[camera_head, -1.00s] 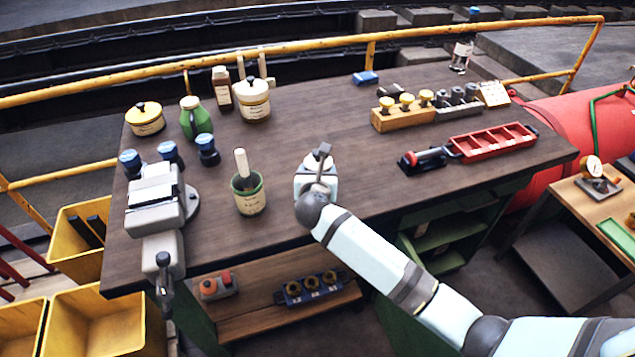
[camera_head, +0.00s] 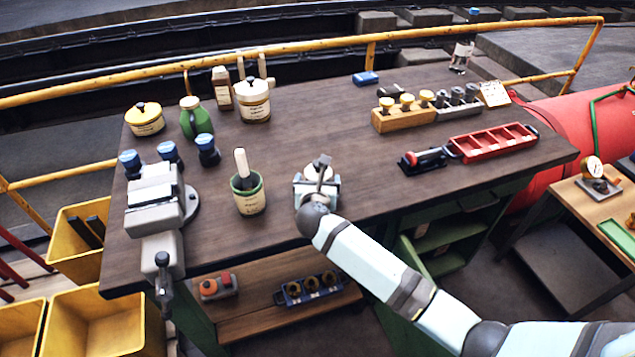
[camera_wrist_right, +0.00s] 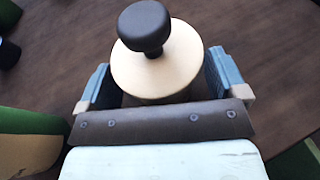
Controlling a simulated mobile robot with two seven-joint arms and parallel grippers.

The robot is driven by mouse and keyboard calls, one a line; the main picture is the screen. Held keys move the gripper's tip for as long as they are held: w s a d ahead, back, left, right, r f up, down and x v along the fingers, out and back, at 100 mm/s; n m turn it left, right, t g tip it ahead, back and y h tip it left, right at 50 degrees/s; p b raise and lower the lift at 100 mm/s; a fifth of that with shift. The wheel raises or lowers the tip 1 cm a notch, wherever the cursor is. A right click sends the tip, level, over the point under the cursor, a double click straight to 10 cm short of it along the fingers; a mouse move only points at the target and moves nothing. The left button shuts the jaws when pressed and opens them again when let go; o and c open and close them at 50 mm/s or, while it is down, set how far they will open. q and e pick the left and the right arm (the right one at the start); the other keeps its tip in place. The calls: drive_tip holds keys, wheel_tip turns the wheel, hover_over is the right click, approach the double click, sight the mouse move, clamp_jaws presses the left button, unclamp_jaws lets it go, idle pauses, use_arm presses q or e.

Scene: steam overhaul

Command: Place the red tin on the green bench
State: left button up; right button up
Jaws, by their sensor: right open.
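No red tin shows plainly. A round cream lid with a dark knob (camera_wrist_right: 150,65) lies between the spread fingers of my right gripper (camera_wrist_right: 160,82) in the wrist view, with a gap at each side. Its body below is mostly hidden, so I cannot tell its colour. In the head view the same lid (camera_head: 318,171) shows at my right gripper (camera_head: 317,188), low over the front middle of the green bench (camera_head: 300,120). The bench has a dark wood top and a green frame. The left gripper is out of view.
A green pot with a brush (camera_head: 249,197) stands left of my right gripper, and a grey vise (camera_head: 156,195) farther left. A red tray (camera_head: 493,142) and a wooden block with yellow knobs (camera_head: 403,116) are to the right. The bench's middle back is clear.

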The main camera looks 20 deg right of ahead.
drive_tip(key=v, duration=1.2)
drive_tip(key=s+f+m+g+y, duration=0.3)
drive_tip(key=s+f+m+y, duration=0.3)
drive_tip(key=s+f+m, duration=0.7)
drive_tip(key=s+d+f+m+y, duration=0.2)
drive_tip(key=s+d+m, duration=0.2)
drive_tip(key=s+m, duration=0.6)
drive_tip(key=m, duration=0.6)
drive_tip(key=shift+s+d+f+y, duration=0.2)
drive_tip(key=shift+s+d+y, duration=0.05)
drive_tip(key=shift+d+y, duration=0.1)
